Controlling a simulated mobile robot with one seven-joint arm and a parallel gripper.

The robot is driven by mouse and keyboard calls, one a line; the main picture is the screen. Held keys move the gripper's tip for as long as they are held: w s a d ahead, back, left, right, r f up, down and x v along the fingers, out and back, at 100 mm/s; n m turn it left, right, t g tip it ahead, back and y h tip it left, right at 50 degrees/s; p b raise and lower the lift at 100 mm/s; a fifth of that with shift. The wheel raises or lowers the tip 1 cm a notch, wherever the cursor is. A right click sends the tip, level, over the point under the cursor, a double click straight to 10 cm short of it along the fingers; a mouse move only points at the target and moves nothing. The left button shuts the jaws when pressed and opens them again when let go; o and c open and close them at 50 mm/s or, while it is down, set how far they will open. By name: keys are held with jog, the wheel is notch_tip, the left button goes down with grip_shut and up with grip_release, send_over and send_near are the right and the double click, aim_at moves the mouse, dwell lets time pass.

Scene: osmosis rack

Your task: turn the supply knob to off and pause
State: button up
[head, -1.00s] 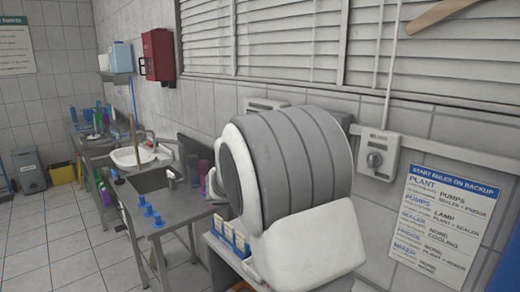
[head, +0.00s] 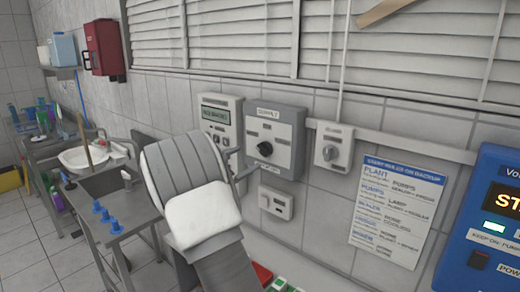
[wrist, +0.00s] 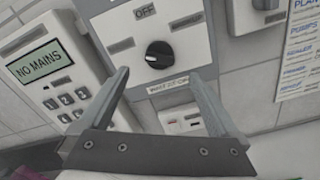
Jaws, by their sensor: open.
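The supply panel (head: 272,137) is a grey wall box labelled SUPPLY with a black round knob (head: 264,148) at its middle. In the wrist view the knob (wrist: 158,54) sits below the word OFF, with its light pointer mark aimed to the left and slightly down, away from OFF. Another label lies below the knob. My gripper (wrist: 158,80) is open and empty, its two fingers spread below and to either side of the knob, apart from it.
A keypad box (wrist: 52,68) reading NO MAINS hangs left of the panel. A socket box (head: 276,202) is below it, and a smaller switch box (head: 333,147) and a rules poster (head: 397,205) are to its right. A blue unit (head: 490,225) stands far right.

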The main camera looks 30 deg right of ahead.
aim_at(261, 152)
jog(key=p+x, duration=0.1)
jog(key=x, duration=0.7)
jog(key=shift+w+d+p, duration=0.1)
jog(key=shift+d+p, duration=0.05)
jog(key=shift+p, duration=0.15)
jog(key=c, duration=1.4)
jog(key=shift+o, duration=0.2)
jog(key=shift+f, duration=0.1)
